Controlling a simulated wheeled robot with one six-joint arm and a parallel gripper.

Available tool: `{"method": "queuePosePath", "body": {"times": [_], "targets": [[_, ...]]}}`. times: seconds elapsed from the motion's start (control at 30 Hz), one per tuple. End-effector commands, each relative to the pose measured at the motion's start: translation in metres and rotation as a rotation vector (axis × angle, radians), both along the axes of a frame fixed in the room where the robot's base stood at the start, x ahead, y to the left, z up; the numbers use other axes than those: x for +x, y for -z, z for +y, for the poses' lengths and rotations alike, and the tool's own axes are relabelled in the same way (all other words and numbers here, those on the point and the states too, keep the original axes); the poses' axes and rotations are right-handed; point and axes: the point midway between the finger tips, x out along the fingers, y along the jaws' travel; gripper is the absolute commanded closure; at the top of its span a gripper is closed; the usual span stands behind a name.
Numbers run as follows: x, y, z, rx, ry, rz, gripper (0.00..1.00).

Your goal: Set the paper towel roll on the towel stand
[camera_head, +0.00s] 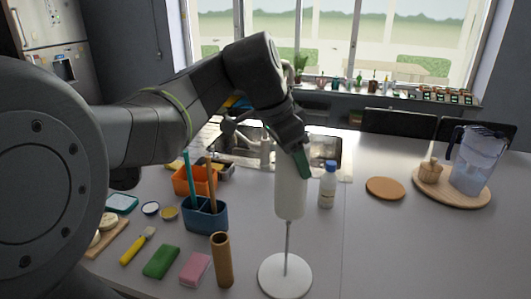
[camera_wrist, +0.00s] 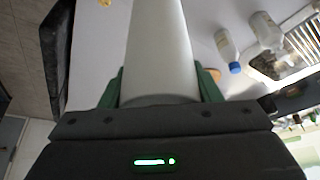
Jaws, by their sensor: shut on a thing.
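The white paper towel roll (camera_head: 290,196) hangs upright in my gripper (camera_head: 294,160), which is shut on its upper part. In the wrist view the roll (camera_wrist: 160,45) runs between the two green fingers of the gripper (camera_wrist: 160,90). The towel stand (camera_head: 285,277) has a round white base and a thin upright pole, and stands on the counter below the roll. The roll's lower end is well above the base and lines up with the pole in the head view. The pole's top is hidden, so I cannot tell whether it is inside the roll or behind it.
A brown tube (camera_head: 221,260) stands left of the stand, with a pink sponge (camera_head: 195,269) and green sponge (camera_head: 161,262) beyond. A blue caddy (camera_head: 205,215) is behind them. A blue-capped bottle (camera_head: 327,188) stands just right of the roll. The counter's right front is clear.

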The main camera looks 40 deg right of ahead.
Motion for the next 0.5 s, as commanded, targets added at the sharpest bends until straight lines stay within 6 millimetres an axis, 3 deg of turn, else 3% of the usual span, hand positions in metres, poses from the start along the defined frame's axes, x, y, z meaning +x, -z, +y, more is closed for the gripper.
{"method": "queuePosePath", "body": {"times": [0.5], "targets": [[0.0,0.022,0.0,0.0,0.0,0.0,0.8]]}}
